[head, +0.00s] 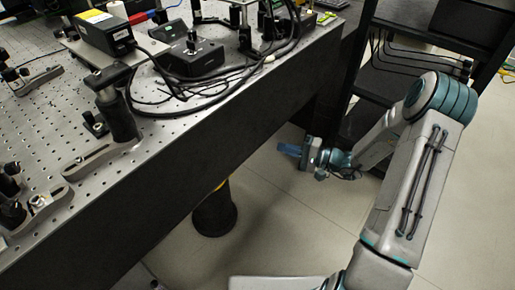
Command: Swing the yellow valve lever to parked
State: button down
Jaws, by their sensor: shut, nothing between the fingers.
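I cannot make out a yellow valve lever in the head view. My gripper (287,149), with blue fingers, is shut and empty. It appears beside the front of the optical bench (150,160), above the floor in the picture, and points left toward the bench's dark side. A bit of yellow shows at the top of a black cylindrical bench foot (214,212) under the bench. I cannot tell whether it is part of a lever.
The perforated bench top holds a black box (104,33) with a yellow label, a dark control box (188,58), looped black cables (196,98) and optical posts (118,112). A black rack (440,55) stands at the right. Pale floor (285,225) is open below.

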jog(key=shift+a, duration=0.1)
jog(key=a+b, duration=0.2)
jog(key=a, duration=0.7)
jog(key=shift+a+b, duration=0.15)
jog(key=shift+b, duration=0.2)
jog(key=shift+s, duration=0.1)
